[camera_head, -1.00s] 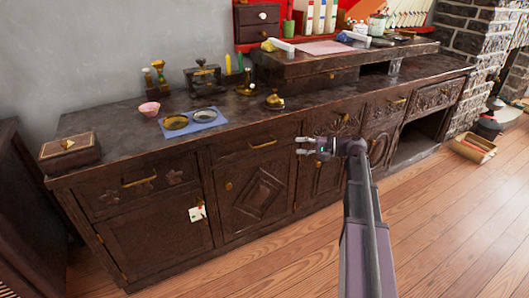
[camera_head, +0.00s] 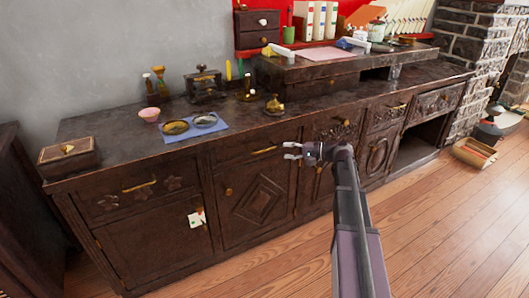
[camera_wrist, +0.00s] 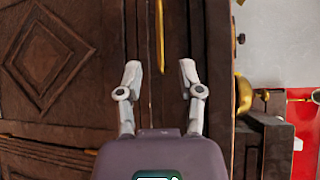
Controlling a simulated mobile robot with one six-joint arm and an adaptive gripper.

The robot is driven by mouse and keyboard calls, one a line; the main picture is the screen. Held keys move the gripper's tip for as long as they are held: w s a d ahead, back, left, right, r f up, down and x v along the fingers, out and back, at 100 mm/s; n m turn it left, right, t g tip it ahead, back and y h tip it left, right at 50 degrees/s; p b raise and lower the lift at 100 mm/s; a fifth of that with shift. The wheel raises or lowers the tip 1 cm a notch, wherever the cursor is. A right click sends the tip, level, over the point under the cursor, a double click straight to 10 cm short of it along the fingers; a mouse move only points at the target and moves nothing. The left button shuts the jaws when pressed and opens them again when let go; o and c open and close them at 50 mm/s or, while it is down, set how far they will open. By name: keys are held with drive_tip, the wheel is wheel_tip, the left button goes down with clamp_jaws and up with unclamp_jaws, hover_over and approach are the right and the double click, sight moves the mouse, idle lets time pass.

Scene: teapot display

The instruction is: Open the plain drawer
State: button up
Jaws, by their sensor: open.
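The plain drawer (camera_head: 236,158) is in the top row of the dark wooden cabinet, between drawers with carved fronts. It looks shut, its front flush with the cabinet. Its slim brass handle (camera_head: 264,150) shows just left of my gripper (camera_head: 288,151) in the head view. My gripper is open and empty in front of the cabinet. In the wrist view, which is turned sideways, the handle (camera_wrist: 159,35) stands beyond and between the spread fingertips of my gripper (camera_wrist: 160,72). The fingers appear apart from it.
A carved cabinet door (camera_head: 257,197) lies below the drawer. On the countertop, a blue mat (camera_head: 212,130) with dishes and a small brass pot (camera_head: 274,105) stand near the front edge. A white tag (camera_head: 196,219) hangs on the left door. The wooden floor (camera_head: 270,265) in front is clear.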

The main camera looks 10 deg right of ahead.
sight(265, 150)
drive_tip(key=b+x, duration=0.1)
drive_tip(key=x, duration=0.8)
clamp_jaws()
